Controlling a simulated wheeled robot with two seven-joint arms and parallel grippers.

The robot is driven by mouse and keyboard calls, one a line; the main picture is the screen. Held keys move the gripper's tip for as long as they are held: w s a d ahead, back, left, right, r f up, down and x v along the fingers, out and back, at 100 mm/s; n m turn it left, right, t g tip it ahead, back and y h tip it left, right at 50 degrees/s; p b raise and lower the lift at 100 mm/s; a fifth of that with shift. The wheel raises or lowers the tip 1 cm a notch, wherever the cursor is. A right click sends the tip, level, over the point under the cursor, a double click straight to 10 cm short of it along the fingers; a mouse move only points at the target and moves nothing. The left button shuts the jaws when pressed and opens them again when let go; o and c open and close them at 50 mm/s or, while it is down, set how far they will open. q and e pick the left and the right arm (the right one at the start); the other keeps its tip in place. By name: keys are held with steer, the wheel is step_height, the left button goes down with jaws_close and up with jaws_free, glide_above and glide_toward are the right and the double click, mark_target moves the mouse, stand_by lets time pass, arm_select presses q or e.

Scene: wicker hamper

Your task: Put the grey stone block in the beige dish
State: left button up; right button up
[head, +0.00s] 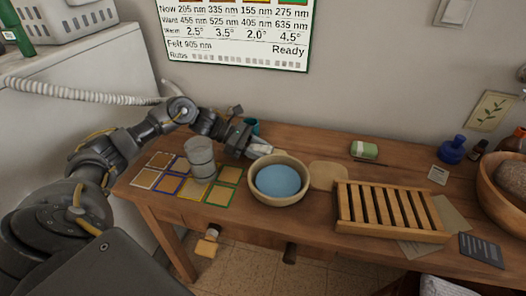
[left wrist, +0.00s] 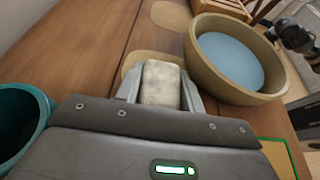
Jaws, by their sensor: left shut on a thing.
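The grey stone block (left wrist: 161,84) is pale and mottled, and it sits between the two fingers of my left gripper (left wrist: 160,92) in the left wrist view. That gripper is shut on it. In the head view my left gripper (head: 252,147) is just behind the beige dish, with the pale block (head: 265,146) at its tips. The beige dish (head: 295,196) is a round, deep bowl with a blue inside or filling. In the left wrist view the dish (left wrist: 223,91) is to the right of the block, apart from it.
A teal cup (head: 251,126) stands close behind my left gripper. A grey cylinder (head: 199,157) stands among framed tiles to the left. A wooden slatted rack (head: 391,209) and a flat beige round (head: 328,175) are right of the dish. A green-and-white bundle (head: 364,149) lies behind.

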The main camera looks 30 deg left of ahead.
arm_select(q)
steer(key=o, duration=1.1)
steer(key=shift+c, duration=0.2)
